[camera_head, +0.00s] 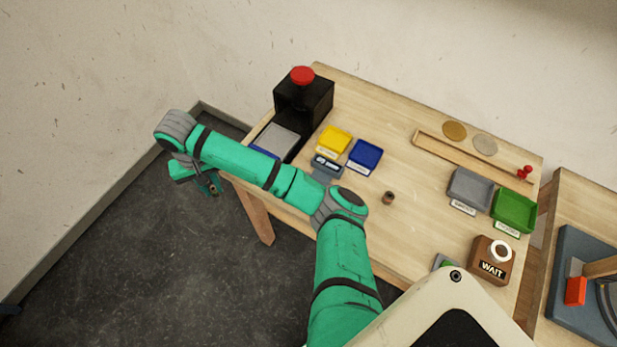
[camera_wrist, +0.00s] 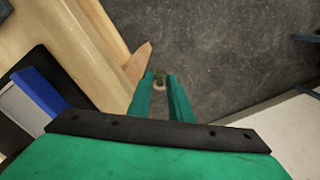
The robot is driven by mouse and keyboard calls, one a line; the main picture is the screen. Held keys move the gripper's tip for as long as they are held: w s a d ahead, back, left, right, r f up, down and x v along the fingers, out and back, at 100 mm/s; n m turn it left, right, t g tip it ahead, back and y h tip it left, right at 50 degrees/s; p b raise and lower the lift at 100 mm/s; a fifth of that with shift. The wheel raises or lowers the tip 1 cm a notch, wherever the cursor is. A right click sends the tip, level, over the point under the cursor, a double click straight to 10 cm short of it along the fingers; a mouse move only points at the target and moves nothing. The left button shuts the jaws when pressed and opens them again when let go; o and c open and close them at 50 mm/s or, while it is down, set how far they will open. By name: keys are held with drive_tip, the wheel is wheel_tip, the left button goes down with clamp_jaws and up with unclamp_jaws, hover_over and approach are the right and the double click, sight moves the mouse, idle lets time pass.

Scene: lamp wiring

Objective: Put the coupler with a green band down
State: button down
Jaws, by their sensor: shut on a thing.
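My gripper (camera_head: 209,184) is at the far left, out beyond the table's left edge and over the dark floor. It is shut on a small brownish coupler (camera_wrist: 159,86), which shows between the fingertips in the wrist view. A hint of green shows there, but the coupler is too small to make out a band clearly. A second small brown cylinder (camera_head: 389,197) stands on the open middle of the table (camera_head: 400,235); no band can be told on it.
A black box with a red button (camera_head: 302,76) stands at the table's back left, beside a grey tray (camera_head: 276,140). Yellow (camera_head: 334,138) and blue (camera_head: 365,155) trays are near it. Grey (camera_head: 471,187) and green (camera_head: 514,209) trays and a WAIT block (camera_head: 492,262) are right.

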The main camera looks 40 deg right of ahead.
drive_tip(key=s+d+r+n, duration=0.3)
drive_tip(key=s+d+r, duration=0.7)
drive_tip(key=d, duration=0.4)
drive_tip(key=s+d+r+n, duration=0.2)
drive_tip(key=s+d+r, duration=0.1)
drive_tip(key=s, duration=0.7)
drive_tip(key=s+d+r+n, duration=0.2)
drive_tip(key=s+d+r, duration=0.1)
drive_tip(key=s, duration=0.6)
drive_tip(key=w+d+f, duration=0.1)
drive_tip(key=w+f, duration=0.1)
drive_tip(key=w, duration=0.1)
drive_tip(key=w+d+f, duration=0.1)
drive_tip(key=w+f, duration=0.2)
drive_tip(key=w, duration=0.1)
drive_tip(key=w+d+f, duration=0.1)
drive_tip(key=w+f, duration=0.2)
drive_tip(key=w, duration=0.1)
drive_tip(key=shift+w+d+f, duration=0.25)
drive_tip(key=shift+d, duration=0.15)
drive_tip(key=shift+w+d+f, duration=0.15)
drive_tip(key=shift+w+f, duration=0.35)
drive_tip(key=shift+f, duration=0.1)
drive_tip(key=shift+w+d+f, duration=0.1)
drive_tip(key=shift+w+f, duration=0.1)
drive_tip(key=shift+f, duration=1.6)
